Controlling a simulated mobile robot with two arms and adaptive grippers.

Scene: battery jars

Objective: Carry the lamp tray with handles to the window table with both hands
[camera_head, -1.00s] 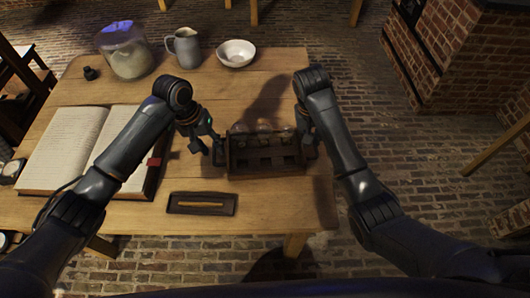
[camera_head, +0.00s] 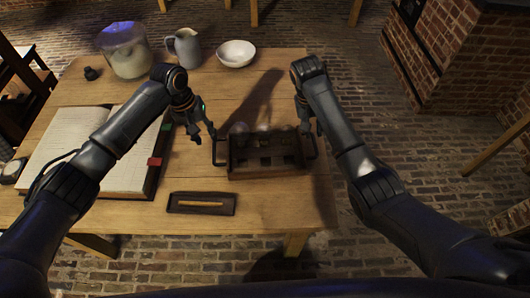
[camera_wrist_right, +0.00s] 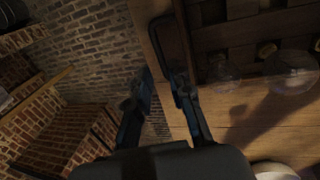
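The dark wooden lamp tray (camera_head: 268,173) sits on the table near its right edge, with a handle at each end and clear glass bulbs along its far side. My left gripper (camera_head: 204,136) is open and empty, just above and left of the left handle (camera_head: 217,152). My right gripper (camera_head: 306,127) is beside the far right corner, near the right handle. In the right wrist view its two fingers (camera_wrist_right: 163,105) are apart with nothing between them. The handle loop (camera_wrist_right: 163,22) lies ahead of the right-hand finger, and bulbs (camera_wrist_right: 290,72) show beside the tray.
The wooden table (camera_head: 260,213) holds an open book (camera_head: 70,145) at left and a small dark tray (camera_head: 202,204) with a yellow stick in front. A glass jar (camera_head: 126,52), grey jug (camera_head: 184,47) and white bowl (camera_head: 236,53) stand at the back. Brick floor lies right.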

